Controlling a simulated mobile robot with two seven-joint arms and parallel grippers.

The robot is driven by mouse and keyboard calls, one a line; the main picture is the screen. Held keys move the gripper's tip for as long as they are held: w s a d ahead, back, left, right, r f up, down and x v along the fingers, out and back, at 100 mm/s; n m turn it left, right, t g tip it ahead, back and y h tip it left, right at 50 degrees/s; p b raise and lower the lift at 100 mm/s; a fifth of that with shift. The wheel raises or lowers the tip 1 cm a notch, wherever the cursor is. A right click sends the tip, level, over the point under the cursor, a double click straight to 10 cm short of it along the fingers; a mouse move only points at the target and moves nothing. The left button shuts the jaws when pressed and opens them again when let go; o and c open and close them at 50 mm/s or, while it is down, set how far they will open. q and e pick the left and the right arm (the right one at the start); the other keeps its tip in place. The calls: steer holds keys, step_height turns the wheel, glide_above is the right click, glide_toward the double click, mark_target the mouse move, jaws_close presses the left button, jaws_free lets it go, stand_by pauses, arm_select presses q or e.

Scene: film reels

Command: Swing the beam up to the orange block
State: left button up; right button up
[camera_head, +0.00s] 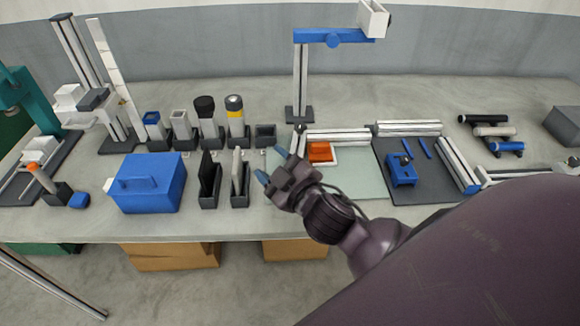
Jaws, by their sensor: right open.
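An orange block (319,151) sits on a white plate towards the front middle of the table, on a pale green mat (360,182). A white beam (338,136) with dark edges lies just behind the block. A blue arm (318,36) on an upright post (300,80) stands farther back and carries a white box (373,19); I cannot tell which of these is the task's beam. My right gripper (272,165) is open and empty, its blue fingertips left of the orange block and apart from it. My left gripper is not in view.
A blue box (148,183) and several holders stand left of my gripper. A dark tray (427,190) with a blue part (401,170) and a white rail (457,165) lies to the right. My right arm covers the front right. The table behind the mat is mostly clear.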

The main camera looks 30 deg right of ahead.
steer(key=w+a+r+n+g+y, duration=0.1)
steer(key=a+r+n+g+y, duration=0.25)
steer(key=a+n+y, duration=0.55)
steer(key=a+r+n+g+y, duration=0.35)
steer(key=n+y, duration=0.35)
steer(key=n, duration=0.5)
steer(key=d+f+n+g+h, duration=0.6)
steer(key=f+n+g+h, duration=0.2)
steer(key=f+n+g, duration=0.15)
steer(key=w+d+r+g+h, duration=0.1)
steer(key=w+d+h, duration=0.1)
steer(key=d+h, duration=0.45)
steer(key=w+d+r+h, duration=0.1)
steer(key=w+d+h, duration=0.2)
steer(key=d, duration=0.6)
steer(key=shift+y, duration=0.25)
step_height(320, 180, down, 10)
steer(key=shift+s+a+f+p, duration=0.1)
steer(key=shift+a+f+p, duration=0.1)
steer(key=shift+p, duration=0.2)
steer(key=shift+d, duration=0.1)
jaws_close()
